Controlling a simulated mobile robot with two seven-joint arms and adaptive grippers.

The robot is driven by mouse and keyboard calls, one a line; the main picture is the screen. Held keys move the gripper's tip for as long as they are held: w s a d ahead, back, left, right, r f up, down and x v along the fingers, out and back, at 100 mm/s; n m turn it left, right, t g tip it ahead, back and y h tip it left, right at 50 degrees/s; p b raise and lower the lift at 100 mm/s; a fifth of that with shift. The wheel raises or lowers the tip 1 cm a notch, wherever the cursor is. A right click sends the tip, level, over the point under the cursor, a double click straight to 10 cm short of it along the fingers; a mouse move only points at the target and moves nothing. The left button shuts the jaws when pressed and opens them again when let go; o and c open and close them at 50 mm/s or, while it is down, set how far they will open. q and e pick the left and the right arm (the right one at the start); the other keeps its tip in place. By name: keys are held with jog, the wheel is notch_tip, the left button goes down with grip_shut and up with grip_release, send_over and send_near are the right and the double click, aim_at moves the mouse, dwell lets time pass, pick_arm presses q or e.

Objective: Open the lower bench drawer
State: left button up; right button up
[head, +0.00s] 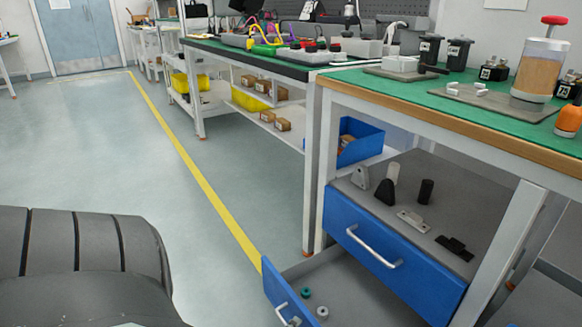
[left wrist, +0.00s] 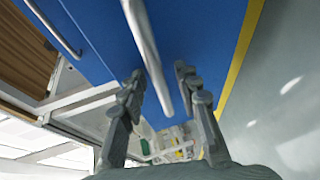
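The lower bench drawer (head: 272,292) has a blue front and stands pulled out, with a teal ring, a pale ring and other small parts in its grey tray. Its metal handle (head: 281,312) is at the bottom edge of the head view. In the left wrist view the handle (left wrist: 147,50) runs between the two fingers of my left gripper (left wrist: 158,74) in front of the blue drawer front (left wrist: 90,50). The fingers are spread, with visible gaps on both sides of the handle. The head view does not clearly show this gripper. My right gripper is in neither view.
The blue upper drawer (head: 370,250) is shut, with a silver handle. Loose parts lie on the grey shelf (head: 455,205) above it. The green bench top (head: 455,95) carries a dispenser and fixtures. Open floor (head: 120,160) with a yellow line lies left of the bench.

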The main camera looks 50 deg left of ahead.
pick_arm(q)
jog(key=shift+s, duration=0.1)
jog(key=v, duration=0.7)
jog(key=shift+s, duration=0.2)
jog(key=shift+d, duration=0.1)
dwell(0.4)
